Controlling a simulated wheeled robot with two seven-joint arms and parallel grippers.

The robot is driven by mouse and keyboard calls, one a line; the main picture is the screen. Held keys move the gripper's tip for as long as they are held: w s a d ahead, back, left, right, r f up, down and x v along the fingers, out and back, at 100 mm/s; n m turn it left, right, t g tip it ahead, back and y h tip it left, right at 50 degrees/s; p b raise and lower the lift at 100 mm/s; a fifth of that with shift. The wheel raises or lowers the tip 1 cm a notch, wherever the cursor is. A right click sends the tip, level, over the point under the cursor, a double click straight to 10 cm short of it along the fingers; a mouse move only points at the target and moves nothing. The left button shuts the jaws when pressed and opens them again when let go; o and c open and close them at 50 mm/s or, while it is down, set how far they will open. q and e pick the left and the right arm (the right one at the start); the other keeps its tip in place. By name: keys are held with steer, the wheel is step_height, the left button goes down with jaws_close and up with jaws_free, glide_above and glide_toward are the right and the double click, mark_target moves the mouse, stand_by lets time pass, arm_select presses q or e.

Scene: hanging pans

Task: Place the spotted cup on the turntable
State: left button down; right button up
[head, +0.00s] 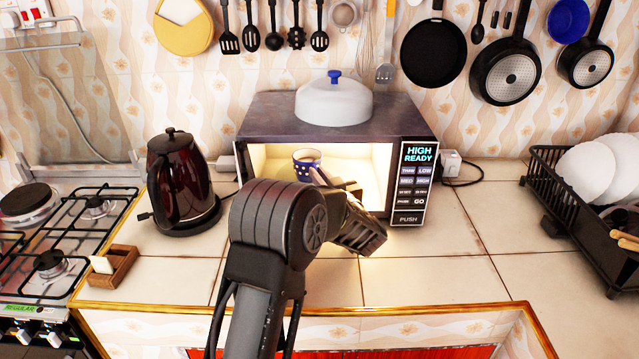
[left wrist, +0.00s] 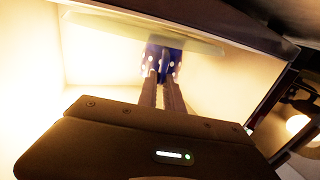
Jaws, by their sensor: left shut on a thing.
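The spotted cup (head: 306,163), dark blue with white dots, is inside the open, lit microwave (head: 258,133). It also shows in the left wrist view (left wrist: 164,66), at the tips of my fingers. My left gripper (head: 320,178) reaches in through the microwave's front and is shut on the cup; its two fingers show in the left wrist view (left wrist: 161,85). The turntable (left wrist: 105,27) is a pale, see-through plate in the microwave, close to the cup. I cannot tell whether the cup touches it. My right gripper is not in view.
A white lid with a blue knob (head: 334,104) sits on the microwave. A dark red kettle (head: 180,185) stands to its left, beside the gas stove (head: 60,235). A black dish rack (head: 560,205) is at right. The counter right of the microwave (head: 460,225) is mostly clear.

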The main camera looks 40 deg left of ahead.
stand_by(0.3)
arm_select(q)
steer(key=c, duration=1.9)
jaws_free()
steer(key=shift+f, duration=0.15)
steer(key=shift+c, duration=0.2)
steer(key=o, duration=0.4)
steer(key=shift+o, duration=0.2)
steer(key=b+v, duration=0.1)
steer(key=v, duration=1.1)
steer(key=shift+b, duration=0.3)
